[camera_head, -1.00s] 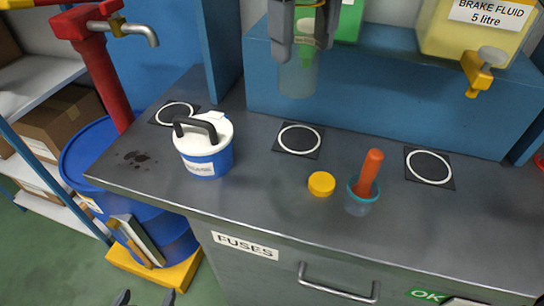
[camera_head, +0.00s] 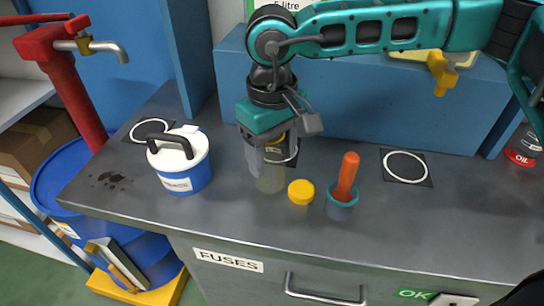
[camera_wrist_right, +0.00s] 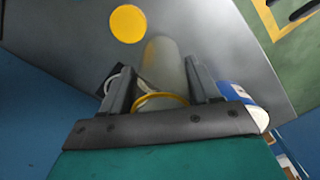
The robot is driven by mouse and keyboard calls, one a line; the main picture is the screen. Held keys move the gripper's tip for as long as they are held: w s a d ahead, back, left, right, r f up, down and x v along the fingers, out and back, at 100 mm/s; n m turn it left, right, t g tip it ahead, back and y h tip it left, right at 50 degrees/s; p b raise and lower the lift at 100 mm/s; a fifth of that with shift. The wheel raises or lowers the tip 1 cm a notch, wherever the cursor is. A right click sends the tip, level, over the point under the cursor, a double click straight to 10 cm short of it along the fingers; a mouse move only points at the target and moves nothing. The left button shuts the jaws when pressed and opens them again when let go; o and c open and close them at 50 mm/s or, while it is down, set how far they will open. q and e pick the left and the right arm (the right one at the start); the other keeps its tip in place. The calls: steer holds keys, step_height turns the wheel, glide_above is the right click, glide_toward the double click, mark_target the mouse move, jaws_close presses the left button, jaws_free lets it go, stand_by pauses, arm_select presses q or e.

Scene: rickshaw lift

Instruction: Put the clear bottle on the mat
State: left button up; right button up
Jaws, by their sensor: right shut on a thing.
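My right gripper (camera_head: 262,148) is shut on the clear bottle (camera_head: 270,180), with its arm coming in from the right. The bottle is see-through, and its lower part shows below the fingers, just in front of the middle mat. I cannot tell whether its base touches the counter. In the right wrist view the bottle (camera_wrist_right: 166,65) stands between the two fingers (camera_wrist_right: 160,90), with a yellow ring near them. The middle black mat (camera_head: 290,158) with a white ring is mostly hidden by the gripper and bottle. My left gripper is out of view.
A white-and-blue tub (camera_head: 185,165) stands left of the bottle. Other ringed mats lie at left (camera_head: 148,130) and right (camera_head: 406,166). A blue shelf (camera_head: 370,125) runs behind.

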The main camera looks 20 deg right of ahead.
steer(key=shift+f, duration=0.7)
steer(key=shift+f, duration=0.25)
steer(key=o, duration=1.1)
steer(key=shift+r, duration=0.1)
steer(key=shift+c, duration=0.2)
